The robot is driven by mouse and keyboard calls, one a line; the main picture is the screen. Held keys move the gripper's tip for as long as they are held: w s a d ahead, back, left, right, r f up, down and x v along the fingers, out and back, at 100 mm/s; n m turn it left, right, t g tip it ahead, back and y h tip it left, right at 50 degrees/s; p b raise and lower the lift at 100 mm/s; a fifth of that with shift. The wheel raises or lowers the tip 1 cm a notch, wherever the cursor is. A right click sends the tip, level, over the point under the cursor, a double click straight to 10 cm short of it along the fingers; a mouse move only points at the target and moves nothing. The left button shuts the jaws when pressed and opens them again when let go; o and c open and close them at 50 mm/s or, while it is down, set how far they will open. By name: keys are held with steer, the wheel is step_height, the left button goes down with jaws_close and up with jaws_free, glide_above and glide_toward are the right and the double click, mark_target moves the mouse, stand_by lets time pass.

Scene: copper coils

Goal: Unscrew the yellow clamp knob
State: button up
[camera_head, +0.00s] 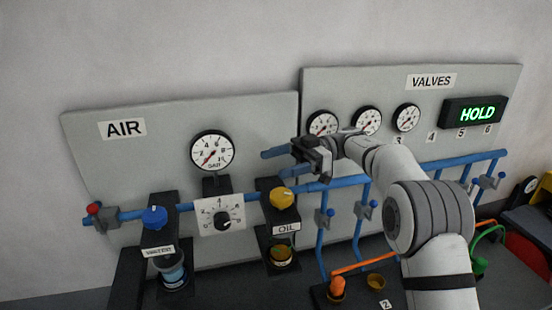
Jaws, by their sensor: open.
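A yellow knob (283,198) sits on top of the black unit labelled OIL, in the head view near the middle; I cannot tell from its look that it is a clamp knob. My gripper (273,163) is above the knob in the picture, pointing left, its two blue fingers apart with nothing seen between them. It appears apart from the knob, but the depth between them is unclear. The knob's top and front show; my gripper does not cover it.
A blue pipe (347,181) runs behind the units. A blue knob (154,217) tops the WATER unit, beside a dial plate (207,220). A pressure gauge (212,151) stands above. An orange-topped part (337,287) is at the lower right. A green HOLD sign (477,113) is lit.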

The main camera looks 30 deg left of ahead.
mark_target(275, 191)
steer(key=shift+s, duration=0.1)
steer(key=shift+f+m+t+y+b, duration=0.45)
steer(key=shift+y+b, duration=0.35)
steer(key=shift+b, duration=0.35)
steer(key=f+m+t+y+b, duration=0.1)
steer(key=t+y+b, duration=0.1)
steer(key=d+f+m+t+y+b, duration=0.1)
steer(key=m+y+b, duration=0.1)
steer(key=d+f+m+t+y+b, duration=0.1)
steer(key=m+t+b, duration=0.1)
steer(key=shift+w+f+t+y, duration=0.3)
steer(key=shift+w+t+y, duration=0.05)
steer(key=shift+y, duration=0.05)
steer(key=d+f+m+t+b, duration=0.1)
steer(key=t, duration=0.1)
steer(key=d+f+m+t+y+b, duration=0.1)
steer(key=f+m+t, duration=0.1)
steer(key=d+f+m+t+b, duration=0.1)
steer(key=d+f+t+b, duration=0.1)
steer(key=shift+w+m+t+y, duration=0.15)
steer(key=shift+m+t+y, duration=0.15)
steer(key=shift+m, duration=0.05)
steer(key=a, duration=0.2)
steer(key=a+p, duration=0.1)
steer(key=a, duration=0.2)
steer(key=s+a, duration=0.1)
steer(key=a, duration=0.1)
steer(key=shift+a+p, duration=0.35)
steer(key=shift+p, duration=0.05)
steer(key=shift+c, duration=0.3)
